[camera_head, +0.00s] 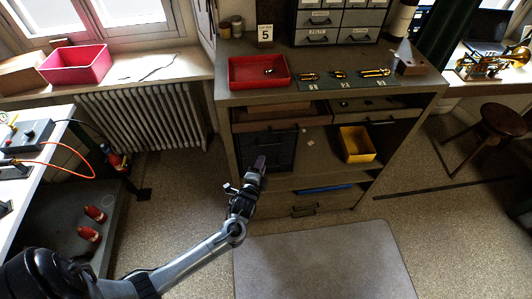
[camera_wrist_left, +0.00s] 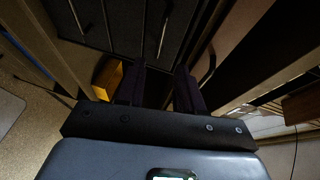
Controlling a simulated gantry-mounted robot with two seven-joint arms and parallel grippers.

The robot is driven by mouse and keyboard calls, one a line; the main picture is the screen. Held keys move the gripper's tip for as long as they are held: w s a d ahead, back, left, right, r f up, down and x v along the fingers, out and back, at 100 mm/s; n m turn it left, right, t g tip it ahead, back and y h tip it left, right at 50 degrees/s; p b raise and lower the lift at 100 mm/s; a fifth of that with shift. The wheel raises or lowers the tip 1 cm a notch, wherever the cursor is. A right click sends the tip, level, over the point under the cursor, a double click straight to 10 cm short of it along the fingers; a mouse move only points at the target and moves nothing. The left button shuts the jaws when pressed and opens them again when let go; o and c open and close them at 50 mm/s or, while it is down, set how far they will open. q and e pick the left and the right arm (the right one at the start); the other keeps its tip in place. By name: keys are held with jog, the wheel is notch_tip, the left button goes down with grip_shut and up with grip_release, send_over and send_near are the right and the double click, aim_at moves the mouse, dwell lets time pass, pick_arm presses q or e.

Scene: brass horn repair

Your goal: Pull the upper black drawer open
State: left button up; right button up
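The black drawer unit (camera_head: 270,150) sits in the left bay of the wooden workbench cabinet. In the left wrist view its dark fronts carry thin metal handles; the upper black drawer's handle (camera_wrist_left: 164,36) lies ahead of the gap between my fingers. The drawers look closed. My left gripper (camera_head: 260,164) is in front of this unit and hides part of it. In the left wrist view the gripper's two dark fingers (camera_wrist_left: 160,86) are apart, with nothing seen between them. I cannot tell how far they are from the handle. My right gripper is not in view.
A yellow bin (camera_head: 357,145) stands in the bay to the right. Above are a red tray (camera_head: 258,71), a tool mat (camera_head: 350,84) and a wooden drawer (camera_head: 285,119). Another dark curved handle (camera_wrist_left: 207,66) is close to the right finger. A grey floor mat (camera_head: 320,262) lies clear in front.

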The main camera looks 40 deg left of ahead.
pick_arm(q)
jog(key=b+x, duration=0.1)
jog(key=x, duration=0.9)
jog(key=shift+w+b, duration=0.3)
jog(key=shift+b, duration=0.05)
jog(key=shift+a+f, duration=0.1)
jog(key=shift+f, duration=0.05)
grip_shut()
dwell(0.9)
